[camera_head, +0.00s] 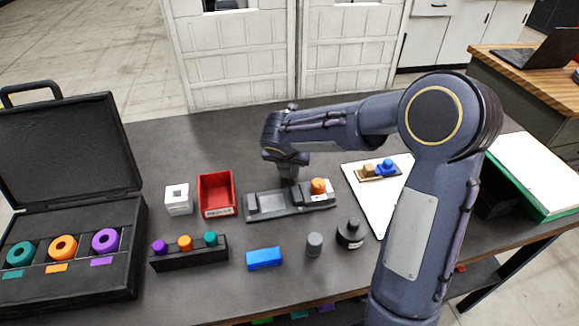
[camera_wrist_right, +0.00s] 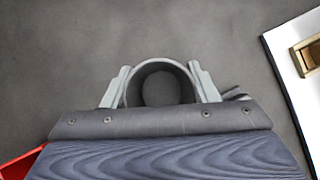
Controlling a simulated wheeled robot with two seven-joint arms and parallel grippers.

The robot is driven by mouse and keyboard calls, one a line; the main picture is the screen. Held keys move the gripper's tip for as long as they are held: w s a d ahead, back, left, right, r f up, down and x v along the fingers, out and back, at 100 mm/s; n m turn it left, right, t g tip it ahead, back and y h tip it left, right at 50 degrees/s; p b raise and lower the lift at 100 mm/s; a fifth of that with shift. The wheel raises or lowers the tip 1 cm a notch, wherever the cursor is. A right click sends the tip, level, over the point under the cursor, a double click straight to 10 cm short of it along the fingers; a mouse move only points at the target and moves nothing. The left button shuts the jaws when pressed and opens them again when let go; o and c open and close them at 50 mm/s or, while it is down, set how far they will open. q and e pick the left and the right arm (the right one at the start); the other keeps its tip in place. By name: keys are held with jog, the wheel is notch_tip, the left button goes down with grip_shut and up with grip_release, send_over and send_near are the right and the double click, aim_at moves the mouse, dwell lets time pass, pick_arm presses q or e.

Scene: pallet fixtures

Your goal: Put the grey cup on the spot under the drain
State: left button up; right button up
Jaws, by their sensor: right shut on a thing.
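My right gripper (camera_head: 288,172) hangs above the table just behind the long grey fixture (camera_head: 262,213). In the right wrist view its two pale fingers (camera_wrist_right: 160,88) are shut on the grey cup (camera_wrist_right: 160,68), one on each side of its rim. The cup is upright, and I look down into its dark inside. In the head view the cup is mostly hidden by the gripper. The fixture carries grey blocks and an orange knob (camera_head: 318,186) at its right end. I cannot make out the drain or the spot under it. My left gripper is not in view.
A red bin (camera_head: 216,196) and a white block (camera_head: 178,199) stand left of the fixture. A blue block (camera_head: 264,259), grey cylinder (camera_head: 314,244) and black bottle (camera_head: 350,234) stand in front. A white board (camera_head: 362,190) lies right. The table behind is clear.

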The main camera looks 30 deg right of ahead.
jog(key=shift+f, duration=1.2)
jog(key=shift+f, duration=0.25)
jog(key=o, duration=1)
jog(key=shift+r, duration=0.1)
jog(key=shift+c, duration=0.2)
